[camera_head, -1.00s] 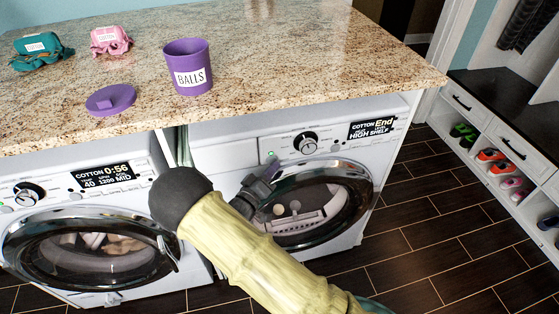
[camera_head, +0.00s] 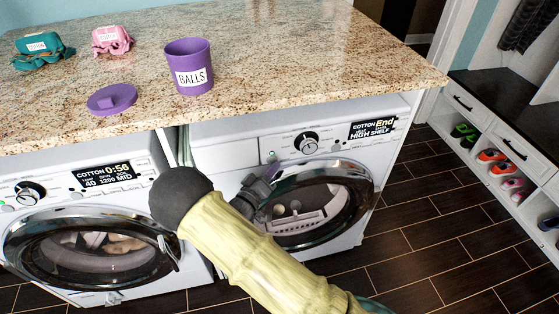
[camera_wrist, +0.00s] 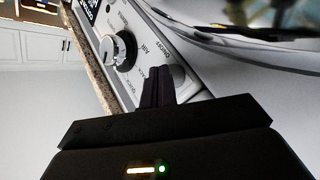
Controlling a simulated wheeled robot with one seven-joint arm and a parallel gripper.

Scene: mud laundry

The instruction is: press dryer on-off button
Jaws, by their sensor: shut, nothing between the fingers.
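The dryer (camera_head: 225,155) is the right machine under the counter, its display reading "COTTON End" and "HIGH SHELF". Its on-off button (camera_wrist: 177,74) is a round grey disc beside the "ON/OFF" lettering in the wrist view. A small green light (camera_head: 271,156) shows on the panel just above my fingertips in the head view. My gripper (camera_head: 274,170) is shut and empty at the panel's left part. In the wrist view my shut fingers (camera_wrist: 158,86) are close beside the button, overlapping its edge in the picture. I cannot tell whether they touch it.
The dryer's dial (camera_head: 306,143) is right of my fingers, and its round door (camera_head: 355,209) is just below. A running washer (camera_head: 145,158) stands to the left. The granite counter (camera_head: 290,60) overhangs the panel and holds a purple "BALLS" cup (camera_head: 187,53). Dark floor (camera_head: 420,225) lies clear at right.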

